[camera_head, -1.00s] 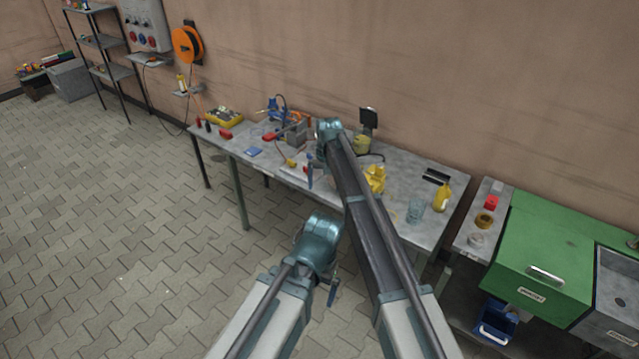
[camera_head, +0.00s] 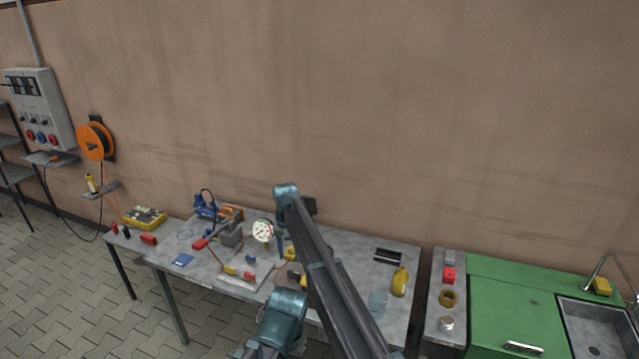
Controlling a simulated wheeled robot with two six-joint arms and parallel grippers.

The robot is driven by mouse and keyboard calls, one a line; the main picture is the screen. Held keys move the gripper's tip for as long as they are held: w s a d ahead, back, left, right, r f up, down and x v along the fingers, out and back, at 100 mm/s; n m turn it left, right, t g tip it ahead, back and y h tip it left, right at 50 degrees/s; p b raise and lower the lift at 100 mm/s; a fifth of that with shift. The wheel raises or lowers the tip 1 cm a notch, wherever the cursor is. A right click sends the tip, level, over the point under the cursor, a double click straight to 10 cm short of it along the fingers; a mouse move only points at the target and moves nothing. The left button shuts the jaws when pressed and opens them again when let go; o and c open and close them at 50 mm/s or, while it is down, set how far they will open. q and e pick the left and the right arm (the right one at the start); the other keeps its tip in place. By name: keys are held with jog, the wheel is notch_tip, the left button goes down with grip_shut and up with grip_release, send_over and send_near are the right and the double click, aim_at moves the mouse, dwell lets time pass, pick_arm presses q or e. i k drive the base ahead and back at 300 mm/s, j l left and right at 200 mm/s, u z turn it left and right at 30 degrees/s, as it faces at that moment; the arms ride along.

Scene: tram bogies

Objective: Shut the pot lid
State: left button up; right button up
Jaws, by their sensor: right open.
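A dark, square upright plate (camera_head: 310,205), perhaps the raised pot lid, shows at the back of the workbench (camera_head: 345,240), just right of my right arm's upper joint. The pot body cannot be made out; my right arm covers that area. My right gripper (camera_head: 280,242) hangs under that joint over the bench, small and partly hidden, with its jaws open. It seems apart from the plate. My left arm's teal joint shows at the bottom centre, but its gripper is out of sight.
A white-faced gauge (camera_head: 263,231) shows left of my right gripper. A yellow bottle (camera_head: 400,282), a glass (camera_head: 378,302) and a black tray (camera_head: 388,255) stand right. A green sink cabinet (camera_head: 500,310) stands beyond.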

aim_at(310, 201)
jog(key=i+j+z, duration=0.2)
jog(key=i+j, duration=0.2)
jog(key=i+j+z, duration=0.2)
jog(key=i+j, duration=0.3)
jog(key=i+j+z, duration=0.2)
jog(key=i+j, duration=0.35)
jog(key=i+j+z, duration=0.2)
jog(key=i+j, duration=0.2)
jog(key=j, duration=0.2)
